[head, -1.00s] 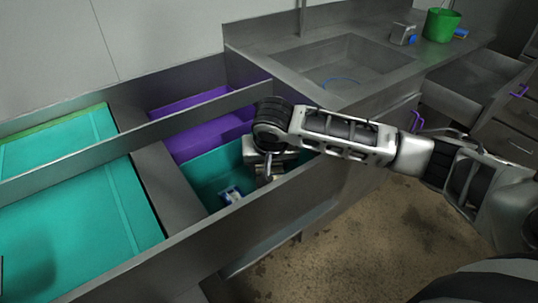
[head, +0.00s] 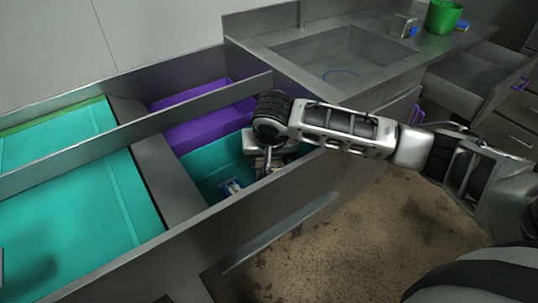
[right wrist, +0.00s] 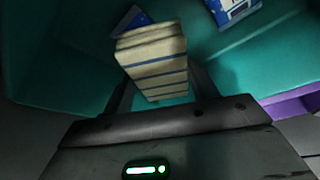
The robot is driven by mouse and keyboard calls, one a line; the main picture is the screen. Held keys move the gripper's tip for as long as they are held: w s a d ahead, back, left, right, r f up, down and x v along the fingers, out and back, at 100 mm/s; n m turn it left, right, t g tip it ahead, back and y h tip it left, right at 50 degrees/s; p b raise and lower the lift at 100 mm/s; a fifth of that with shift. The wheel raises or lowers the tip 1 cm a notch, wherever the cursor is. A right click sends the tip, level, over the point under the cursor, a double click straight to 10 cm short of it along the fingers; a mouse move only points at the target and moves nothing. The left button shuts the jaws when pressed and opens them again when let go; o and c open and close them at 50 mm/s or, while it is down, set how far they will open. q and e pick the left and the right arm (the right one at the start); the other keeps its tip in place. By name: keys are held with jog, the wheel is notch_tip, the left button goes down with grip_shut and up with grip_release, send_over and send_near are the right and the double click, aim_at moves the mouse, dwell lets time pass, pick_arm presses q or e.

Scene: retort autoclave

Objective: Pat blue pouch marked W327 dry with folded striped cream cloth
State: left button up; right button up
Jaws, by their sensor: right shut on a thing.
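My right gripper (head: 266,166) reaches down into a teal bin in the head view. In the right wrist view it is shut on the folded cream cloth with dark stripes (right wrist: 154,62). A blue and white pouch (head: 231,187) lies on the bin floor, left of the gripper. A blue pouch with a white label (right wrist: 233,9) shows at the top of the right wrist view, apart from the cloth. Another blue piece (right wrist: 131,20) shows behind the cloth, mostly hidden by it. I cannot read any marking. My left gripper is not in view.
The teal bin (head: 199,164) has metal walls around it, with a purple bin (head: 208,128) behind. Larger teal surfaces (head: 75,215) lie to the left. A sink (head: 345,65), a green bucket (head: 443,17) and an open drawer (head: 462,85) are at the back right.

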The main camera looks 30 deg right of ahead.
jog(key=shift+f, duration=0.45)
dwell(0.7)
jog(key=shift+r, duration=0.1)
jog(key=shift+r, duration=3.45)
